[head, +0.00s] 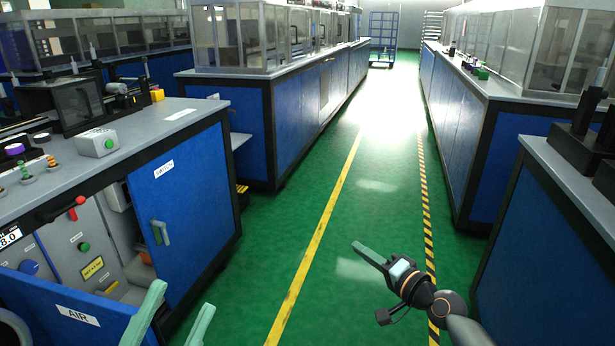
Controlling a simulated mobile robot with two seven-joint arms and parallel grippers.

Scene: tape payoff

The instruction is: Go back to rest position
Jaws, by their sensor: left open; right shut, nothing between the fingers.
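My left gripper (182,298) shows at the bottom left. Its two pale green fingers stand apart and empty, in front of the cabinet with the open doors. My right gripper (358,247) is over the green floor at the lower middle right. Its fingers are closed together with nothing between them, and they point up and left. Both grippers are clear of the other's space.
The left cabinet (215,192) has an open blue SWITCH door (182,225) and an open AIR door (60,308) near my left gripper. A red lever (72,207) sticks out. Blue machine benches line both sides. The green aisle (375,185) between them is free.

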